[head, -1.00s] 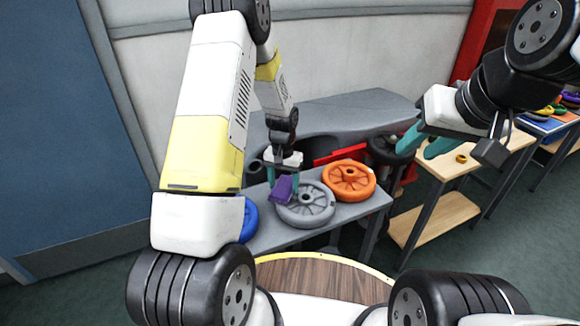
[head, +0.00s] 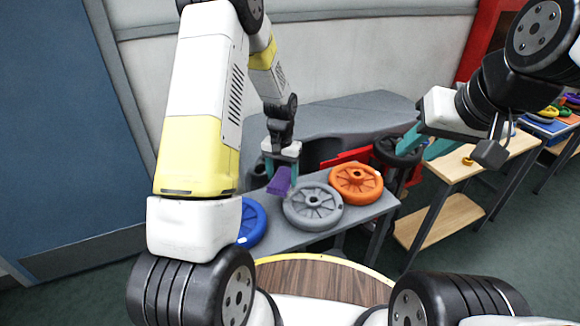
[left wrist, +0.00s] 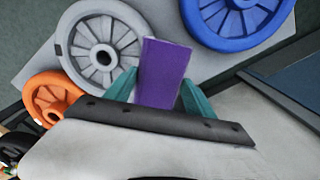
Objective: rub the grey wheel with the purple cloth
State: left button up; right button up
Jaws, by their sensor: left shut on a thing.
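The purple cloth (head: 280,181) is a small folded block in my left gripper (head: 282,180). In the left wrist view the cloth (left wrist: 162,72) stands between the teal fingers (left wrist: 160,92). The grey wheel (head: 318,212) lies flat on a grey bench, and it also shows in the left wrist view (left wrist: 82,32). In the head view the cloth is just left of the wheel's rim; in the left wrist view it overlaps the rim's edge. I cannot tell whether they touch. My right gripper (head: 428,145) has teal fingers apart, off to the right, with nothing seen between them.
An orange wheel (head: 366,192) lies right of the grey wheel, and a blue wheel (head: 253,222) lies left, partly behind my arm. The grey bench (head: 290,240) has a bare front strip. A wooden table (head: 475,178) with a small yellow ring stands right.

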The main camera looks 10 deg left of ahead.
aim_at(282, 178)
pick_arm(q)
jog(key=shift+r, duration=2)
